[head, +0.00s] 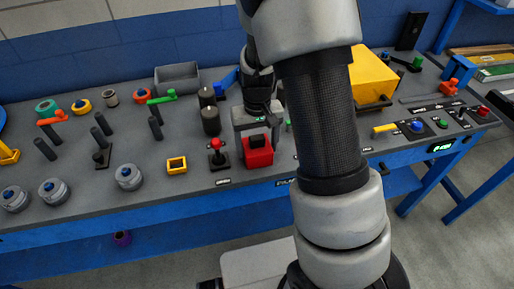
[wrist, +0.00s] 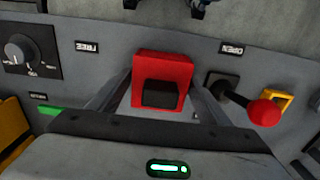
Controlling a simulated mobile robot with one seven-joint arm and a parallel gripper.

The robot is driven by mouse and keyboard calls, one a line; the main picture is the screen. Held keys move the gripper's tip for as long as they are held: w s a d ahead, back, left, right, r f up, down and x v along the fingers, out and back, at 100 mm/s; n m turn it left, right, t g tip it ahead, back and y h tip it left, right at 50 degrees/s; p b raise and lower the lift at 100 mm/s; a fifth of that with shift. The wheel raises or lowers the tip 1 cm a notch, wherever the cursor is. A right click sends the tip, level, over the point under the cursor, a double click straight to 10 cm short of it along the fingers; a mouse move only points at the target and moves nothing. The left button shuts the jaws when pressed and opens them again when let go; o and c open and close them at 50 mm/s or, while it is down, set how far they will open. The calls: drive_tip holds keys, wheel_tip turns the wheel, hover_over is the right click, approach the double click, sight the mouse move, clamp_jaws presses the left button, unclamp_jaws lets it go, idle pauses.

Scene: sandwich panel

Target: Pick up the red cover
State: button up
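The red cover (head: 258,158) is a boxy red piece with a black block on its top. It sits on the grey panel near the front edge, left of my arm in the head view. In the wrist view the red cover (wrist: 163,66) is in the upper middle. My gripper (head: 257,136) is low over it, pointing down. In the wrist view its two fingers are apart, one on each side of the cover. I cannot tell whether the fingertips touch the cover's sides.
A red-knobbed lever (head: 216,152) stands close on the left of the cover; its red ball (wrist: 265,112) shows in the wrist view. A yellow square frame (head: 177,165) is further left. A dark dial (wrist: 28,50) shows in the wrist view. Dark cylinders (head: 210,120) stand behind.

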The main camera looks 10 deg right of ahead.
drive_tip(key=c, duration=0.8)
drive_tip(key=shift+o, duration=0.2)
drive_tip(key=shift+r, duration=0.1)
wheel_tip(320, 180, up, 10)
drive_tip(key=shift+f+p, duration=0.1)
drive_tip(key=shift+p, duration=0.55)
drive_tip(key=shift+r+p, duration=0.8)
drive_tip(key=shift+r, duration=0.25)
